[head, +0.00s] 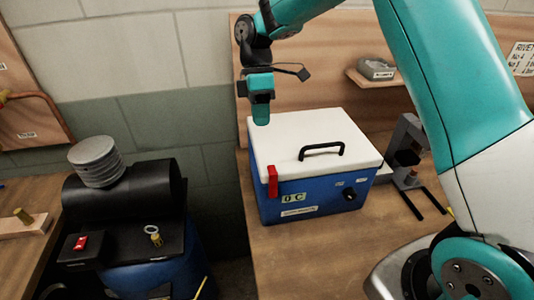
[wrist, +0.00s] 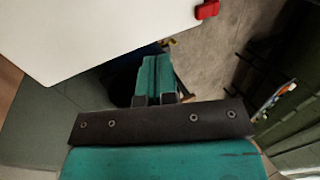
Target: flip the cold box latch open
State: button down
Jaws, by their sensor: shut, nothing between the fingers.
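The cold box (head: 315,192) is blue with a white lid (head: 314,132) and a black handle (head: 321,151). It stands on the wooden bench at the middle of the head view. Its red latch (head: 272,181) lies upright against the front left of the box, at the lid's edge. In the wrist view the red latch (wrist: 207,9) shows at the top, beside the white lid (wrist: 90,35). My gripper (head: 261,118) is shut and empty, pointing down above the lid's back left corner. Its teal fingers show in the wrist view (wrist: 154,70), apart from the latch.
A grey lump (head: 376,69) sits on a small shelf behind. At left, a black cylinder (head: 120,192) sits on a blue drum (head: 150,278). A gap separates the drum from the bench (head: 300,262).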

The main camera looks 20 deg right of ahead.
aim_at(268, 164)
jog(key=p+x, duration=0.1)
jog(key=x, duration=0.4)
jog(key=shift+s+f, duration=0.15)
jog(key=shift+f, duration=0.1)
jog(key=s+p, duration=0.2)
jog(key=s, duration=0.1)
jog(key=shift+s+a+f, duration=0.15)
jog(key=shift+a, duration=0.25)
jog(key=shift+s+f, duration=0.2)
jog(key=shift+s, duration=0.15)
jog(key=shift+s+t, duration=0.15)
jog(key=shift+t, duration=0.15)
